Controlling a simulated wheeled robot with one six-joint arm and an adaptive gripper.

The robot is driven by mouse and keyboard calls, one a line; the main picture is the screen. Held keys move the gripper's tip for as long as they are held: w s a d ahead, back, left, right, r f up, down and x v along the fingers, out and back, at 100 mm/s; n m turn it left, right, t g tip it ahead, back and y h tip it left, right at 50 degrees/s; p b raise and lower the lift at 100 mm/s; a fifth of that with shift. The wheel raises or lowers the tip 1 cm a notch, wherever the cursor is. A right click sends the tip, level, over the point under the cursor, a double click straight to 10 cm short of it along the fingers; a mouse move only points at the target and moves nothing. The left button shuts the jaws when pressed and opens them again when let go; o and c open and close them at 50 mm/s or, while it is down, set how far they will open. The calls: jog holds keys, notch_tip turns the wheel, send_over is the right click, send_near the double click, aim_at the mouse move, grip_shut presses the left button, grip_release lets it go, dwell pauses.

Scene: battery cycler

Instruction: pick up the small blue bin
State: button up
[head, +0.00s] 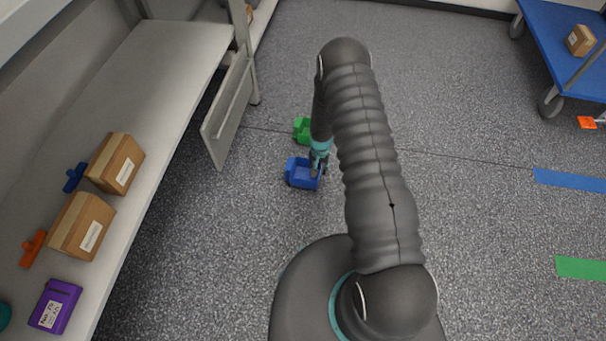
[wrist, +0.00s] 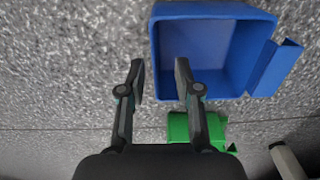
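The small blue bin (head: 302,173) stands on the grey floor in the head view, just left of my arm's lower end. In the wrist view the blue bin (wrist: 262,50) fills the upper right, with its open top facing the camera. My gripper (wrist: 160,75) is open, with a clear gap between its fingers. The left finger shows over bare floor outside the bin. The right finger overlaps the bin's interior, so the near-left wall lies between the fingers in the picture. I cannot tell whether either finger touches it. In the head view my gripper (head: 318,168) is at the bin's right side.
A green bin (head: 302,129) stands on the floor just behind the blue one; it also shows in the wrist view (wrist: 190,127). A shelf (head: 165,65) with boxes runs along the left. A blue cart (head: 560,45) stands far right.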

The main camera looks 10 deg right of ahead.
jog(key=shift+s+d+f, duration=0.1)
jog(key=shift+s+f, duration=0.05)
jog(key=shift+f, duration=1.2)
jog(key=shift+s+d+f, duration=0.1)
jog(key=shift+s+f, duration=0.05)
jog(key=shift+f, duration=1.15)
grip_shut()
